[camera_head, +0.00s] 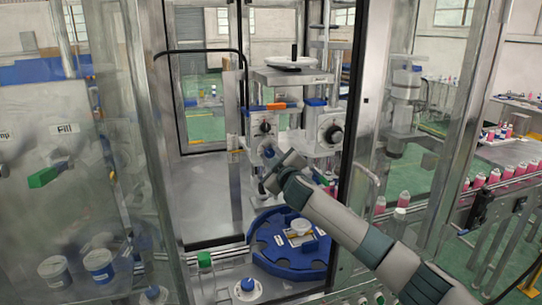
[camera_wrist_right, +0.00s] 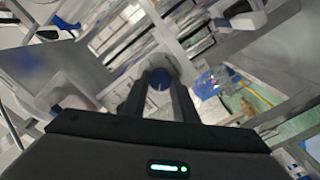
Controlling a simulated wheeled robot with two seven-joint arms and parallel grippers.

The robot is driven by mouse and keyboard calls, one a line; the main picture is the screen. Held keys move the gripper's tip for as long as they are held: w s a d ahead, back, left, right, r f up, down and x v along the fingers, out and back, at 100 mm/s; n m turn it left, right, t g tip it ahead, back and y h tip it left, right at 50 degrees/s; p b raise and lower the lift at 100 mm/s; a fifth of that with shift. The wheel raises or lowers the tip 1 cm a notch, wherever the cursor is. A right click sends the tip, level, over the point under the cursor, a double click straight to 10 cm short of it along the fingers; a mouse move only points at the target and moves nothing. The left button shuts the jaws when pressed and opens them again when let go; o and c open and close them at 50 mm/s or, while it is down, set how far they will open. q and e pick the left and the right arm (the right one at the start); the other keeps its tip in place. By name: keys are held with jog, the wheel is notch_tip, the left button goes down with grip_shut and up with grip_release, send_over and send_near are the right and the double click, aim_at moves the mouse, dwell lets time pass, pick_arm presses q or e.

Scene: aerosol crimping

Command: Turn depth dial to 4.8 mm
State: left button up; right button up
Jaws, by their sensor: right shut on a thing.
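My right gripper (camera_head: 270,164) reaches in from the lower right to the front of the machine's left head. In the right wrist view its two dark fingers (camera_wrist_right: 160,84) are closed around a blue round knob (camera_wrist_right: 159,79) with a pale housing behind it. The knob's blue end (camera_head: 269,152) shows just above the gripper in the head view. I take this knob for the depth dial; no scale or 4.8 mm mark is readable. A black knob (camera_head: 265,127) sits above it on the white head. My left gripper is not in view.
A second head with a black knob (camera_head: 333,134) stands to the right. Below is a blue rotary table (camera_head: 262,262) with a white-topped item (camera_head: 299,227). Metal door frames and glass border the opening. Pink bottles (camera_head: 494,176) line a conveyor at right.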

jog(key=o, duration=1.1)
jog(key=shift+c, duration=0.2)
jog(key=shift+s, duration=0.15)
jog(key=shift+b+v, duration=0.5)
jog(key=shift+v, duration=0.35)
jog(key=b+v, duration=0.5)
jog(key=v, duration=1)
jog(key=shift+s+b, duration=0.2)
jog(key=shift+b, duration=0.2)
jog(key=shift+d, duration=0.1)
